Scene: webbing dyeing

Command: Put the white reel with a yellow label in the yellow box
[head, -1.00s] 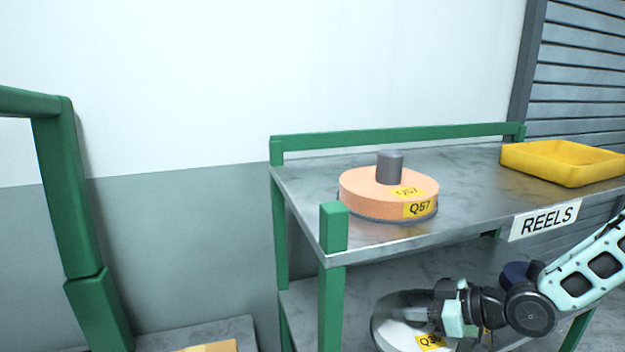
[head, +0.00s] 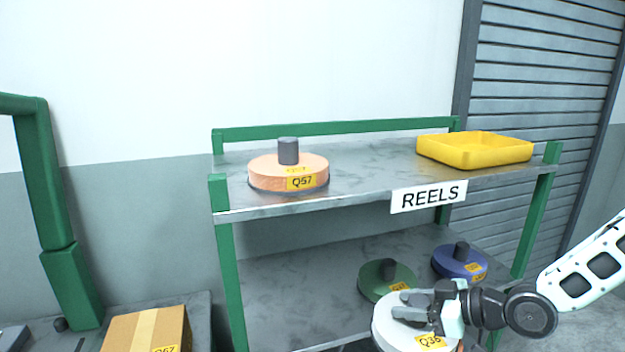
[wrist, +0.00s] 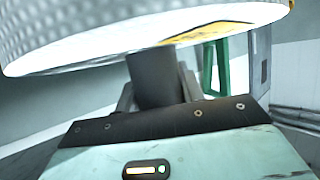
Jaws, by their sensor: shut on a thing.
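The white reel (head: 388,325) with a yellow label (head: 430,341) is held in my gripper (head: 408,306), in front of the shelf unit at the lower right of the head view. My gripper is shut on the reel's dark hub. In the wrist view the hub (wrist: 155,78) stands between the fingers and the white reel (wrist: 90,45) fills the top, tilted. The yellow box (head: 474,152) sits on the right end of the upper shelf, apart from the reel and higher than it. Its inside floor is mostly hidden by its front wall.
An orange reel (head: 270,174) sits on the upper shelf (head: 370,169) at the left, with clear room between it and the box. A green reel (head: 374,287) and a blue reel (head: 457,267) lie on the lower shelf. A cardboard box (head: 128,331) stands lower left.

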